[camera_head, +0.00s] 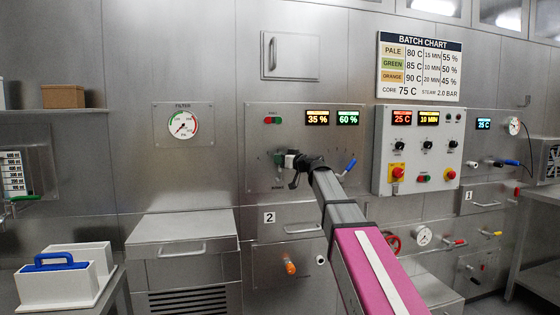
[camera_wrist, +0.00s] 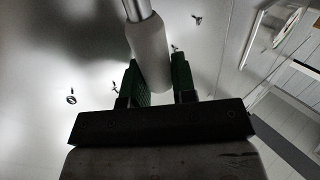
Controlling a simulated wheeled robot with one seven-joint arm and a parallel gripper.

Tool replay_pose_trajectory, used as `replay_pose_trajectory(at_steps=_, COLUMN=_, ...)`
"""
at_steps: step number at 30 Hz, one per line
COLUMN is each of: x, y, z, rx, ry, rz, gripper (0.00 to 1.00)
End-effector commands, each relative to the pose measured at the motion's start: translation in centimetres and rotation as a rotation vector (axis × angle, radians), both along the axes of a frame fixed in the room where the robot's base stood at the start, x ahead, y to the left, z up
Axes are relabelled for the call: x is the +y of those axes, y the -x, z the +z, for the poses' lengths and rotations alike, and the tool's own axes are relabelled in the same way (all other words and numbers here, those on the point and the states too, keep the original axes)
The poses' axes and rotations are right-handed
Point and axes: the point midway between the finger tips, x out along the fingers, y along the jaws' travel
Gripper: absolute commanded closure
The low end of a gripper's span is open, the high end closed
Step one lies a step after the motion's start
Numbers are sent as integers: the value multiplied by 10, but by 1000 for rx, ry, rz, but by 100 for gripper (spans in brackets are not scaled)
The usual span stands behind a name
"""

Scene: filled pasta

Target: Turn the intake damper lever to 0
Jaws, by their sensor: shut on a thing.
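My gripper (camera_head: 292,161) is at the left part of the steel panel (camera_head: 257,130) with the 35 % and 60 % displays. In the wrist view my gripper (camera_wrist: 158,75) has its two green fingers on either side of a pale cylindrical grip (camera_wrist: 149,50) on a shiny metal rod. It is shut on this grip, which I take to be the intake damper lever. In the head view my gripper and arm hide most of the lever, and the scale marks around it are too small to read.
A blue-handled lever (camera_head: 349,167) sits just right of my arm on the same panel. A control box (camera_head: 381,150) with buttons and knobs juts out further right. Drawer 2 (camera_head: 297,214) and an orange-handled valve (camera_head: 290,267) are below. The wall left of the panel is mostly clear.

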Motion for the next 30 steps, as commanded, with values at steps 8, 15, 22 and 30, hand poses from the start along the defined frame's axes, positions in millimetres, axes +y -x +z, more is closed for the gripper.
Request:
replay_pose_trajectory(at_steps=8, x=-18, y=-4, z=-3, rx=50, ry=-168, rz=-1, gripper=100)
replay_pose_trajectory(at_steps=15, x=-36, y=-10, z=-10, rx=104, ry=-356, rz=-1, gripper=100)
replay_pose_trajectory(at_steps=22, x=-49, y=-13, z=-17, rx=146, ry=-507, rz=-1, gripper=100)
replay_pose_trajectory(at_steps=30, x=-58, y=-16, z=-23, rx=177, ry=-613, rz=-1, gripper=100)
